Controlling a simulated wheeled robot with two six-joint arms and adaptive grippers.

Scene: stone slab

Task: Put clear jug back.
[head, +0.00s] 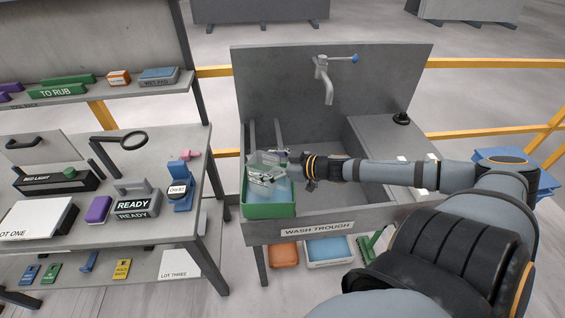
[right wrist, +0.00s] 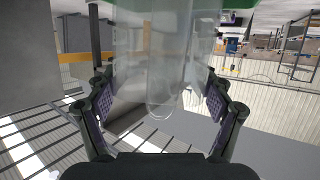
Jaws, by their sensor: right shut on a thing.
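The clear jug (head: 262,160) is at the left end of the wash trough (head: 318,215) in the head view, over or in a green tray (head: 270,210); I cannot tell whether it touches the tray. My right gripper (head: 268,178) reaches in from the right and is shut on the jug. In the right wrist view the see-through jug (right wrist: 165,65) fills the space between the two fingers of the right gripper (right wrist: 163,105). My left gripper is not in view.
A tap (head: 325,80) rises at the trough's back. A bench (head: 100,225) on the left holds a READY block (head: 135,204), a magnifier (head: 133,140) and other items. An orange bin (head: 284,254) and a blue-white bin (head: 328,251) sit below the trough.

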